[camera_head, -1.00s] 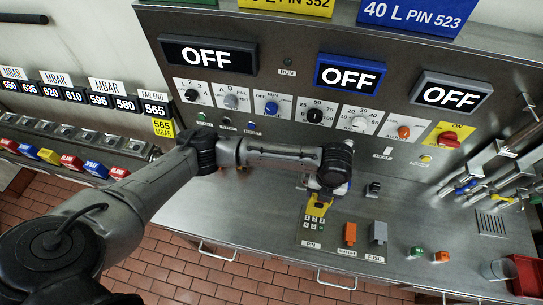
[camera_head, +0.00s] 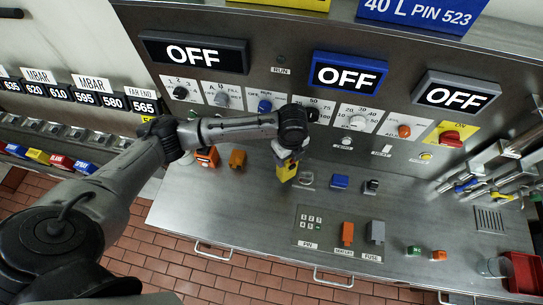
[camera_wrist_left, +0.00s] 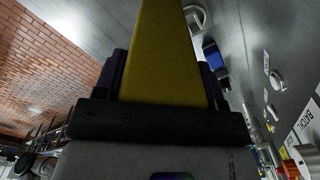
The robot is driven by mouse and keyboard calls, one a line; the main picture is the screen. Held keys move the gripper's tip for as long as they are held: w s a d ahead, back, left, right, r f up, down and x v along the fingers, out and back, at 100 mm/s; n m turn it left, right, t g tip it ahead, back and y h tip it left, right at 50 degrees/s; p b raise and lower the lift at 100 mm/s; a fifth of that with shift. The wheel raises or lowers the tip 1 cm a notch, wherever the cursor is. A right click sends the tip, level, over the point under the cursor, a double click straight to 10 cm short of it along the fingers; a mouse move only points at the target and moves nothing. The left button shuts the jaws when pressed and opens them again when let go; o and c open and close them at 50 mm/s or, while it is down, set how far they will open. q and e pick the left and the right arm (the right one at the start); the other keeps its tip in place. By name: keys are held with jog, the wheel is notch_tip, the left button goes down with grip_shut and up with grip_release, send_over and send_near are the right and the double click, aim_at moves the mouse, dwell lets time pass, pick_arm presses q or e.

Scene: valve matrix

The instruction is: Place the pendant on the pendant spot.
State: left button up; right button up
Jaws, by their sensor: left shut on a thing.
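My left gripper (camera_head: 289,158) is shut on a yellow piece, seemingly the pendant (camera_head: 286,173), above the steel bench. The pendant fills the upper middle of the left wrist view (camera_wrist_left: 160,60), between the dark fingers. In the head view its lower end points down at the bench; I cannot tell whether it touches. No label marks a pendant spot that I can read. A metal ring-like fitting (camera_head: 306,180) lies just right of the pendant. My right gripper is not in view.
A keypad marked PIN (camera_head: 311,223), an orange block (camera_head: 347,233) and a grey block (camera_head: 376,232) are at the front. A blue block (camera_head: 340,182) and a dark block (camera_head: 371,187) stand right of the gripper. An orange piece (camera_head: 237,160) stands left. The front-left bench is clear.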

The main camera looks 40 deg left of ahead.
pick_arm(q)
jog(key=a+f+p, duration=0.1)
jog(key=a+f, duration=0.6)
jog(key=f, duration=0.1)
dwell(0.4)
jog(key=shift+f, duration=0.15)
jog(key=o, duration=1.4)
jog(key=shift+f, duration=0.1)
